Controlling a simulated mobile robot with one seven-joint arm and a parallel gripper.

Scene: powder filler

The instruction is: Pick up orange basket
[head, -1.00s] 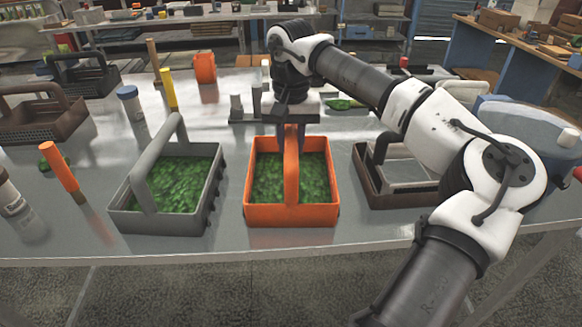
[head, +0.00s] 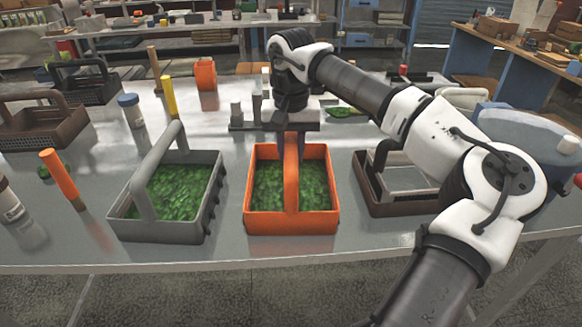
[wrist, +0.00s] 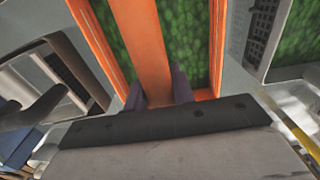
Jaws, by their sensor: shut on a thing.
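The orange basket (head: 291,222) stands upright on the grey table near its front edge, filled with green leafy stuff. Its handle (head: 291,178) arches over the middle. My gripper (head: 291,146) points down at the top of the handle and is shut on it. In the wrist view, my gripper's dark fingers (wrist: 158,92) lie on both sides of the orange handle (wrist: 140,40), with the basket's orange rim (wrist: 88,38) beyond. The fingertips are partly hidden by the handle.
A grey basket (head: 172,228) with green contents stands close on the left. A brown basket (head: 400,205) stands close on the right, under my arm.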

